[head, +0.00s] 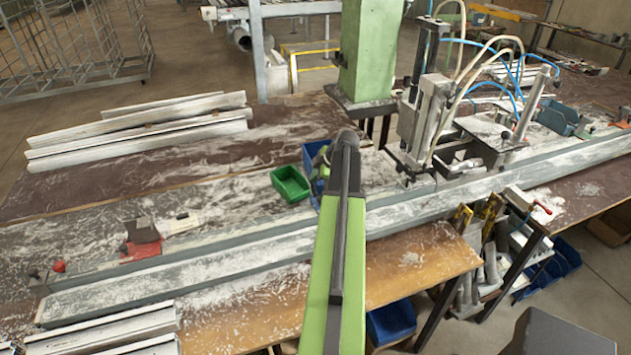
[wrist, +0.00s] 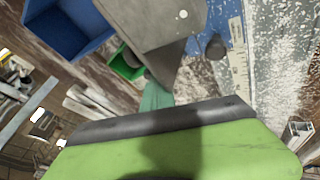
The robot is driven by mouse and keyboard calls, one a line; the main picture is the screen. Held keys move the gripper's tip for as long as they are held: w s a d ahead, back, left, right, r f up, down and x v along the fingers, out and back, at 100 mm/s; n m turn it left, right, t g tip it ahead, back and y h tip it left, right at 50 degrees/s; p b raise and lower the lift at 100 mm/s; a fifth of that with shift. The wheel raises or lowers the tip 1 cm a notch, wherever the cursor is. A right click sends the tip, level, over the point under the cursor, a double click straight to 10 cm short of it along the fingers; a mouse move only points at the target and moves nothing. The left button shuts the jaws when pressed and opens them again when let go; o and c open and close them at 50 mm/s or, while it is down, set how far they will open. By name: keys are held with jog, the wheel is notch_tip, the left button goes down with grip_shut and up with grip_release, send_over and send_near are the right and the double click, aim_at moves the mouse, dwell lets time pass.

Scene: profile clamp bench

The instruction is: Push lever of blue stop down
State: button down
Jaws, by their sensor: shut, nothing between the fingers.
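A green bin (head: 290,184) and a blue bin (head: 313,157) stand behind the rail. A long grey profile rail (head: 240,262) crosses the bench. A red stop (head: 139,250) with a grey plate sits at left. A clamp machine (head: 428,115) with hoses stands at right.

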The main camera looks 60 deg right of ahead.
jog(key=shift+w+d+g+p, duration=0.15)
jog(key=shift+w+g+p, duration=0.05)
jog(key=shift+g+p, duration=0.1)
